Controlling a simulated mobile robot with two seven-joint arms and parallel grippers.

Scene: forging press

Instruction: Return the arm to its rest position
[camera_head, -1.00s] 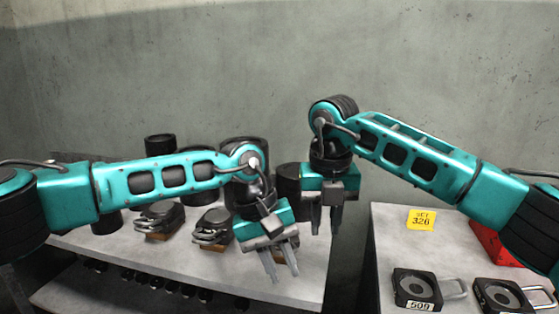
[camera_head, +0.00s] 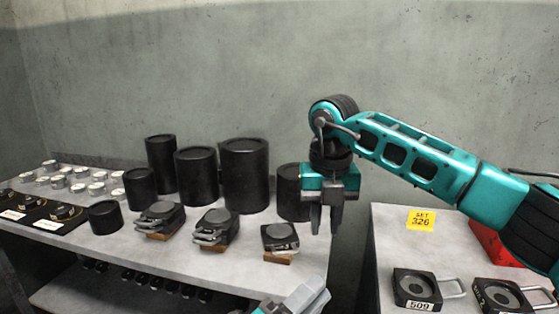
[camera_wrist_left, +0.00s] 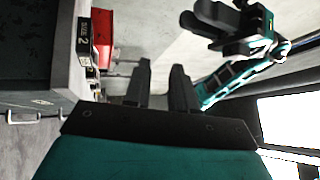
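My left arm is mostly out of the head view; only the grey fingers of my left gripper (camera_head: 296,301) show at the bottom edge. In the left wrist view its two fingers (camera_wrist_left: 164,84) stand apart with nothing between them.
The left table (camera_head: 190,262) holds black cylinders (camera_head: 246,178), clamp-like blocks (camera_head: 217,228) and silver discs (camera_head: 97,188). The right table (camera_head: 388,240) carries a yellow "SET 326" label (camera_head: 421,220), a red box (camera_head: 492,246) and dark dies with handles (camera_head: 415,288).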

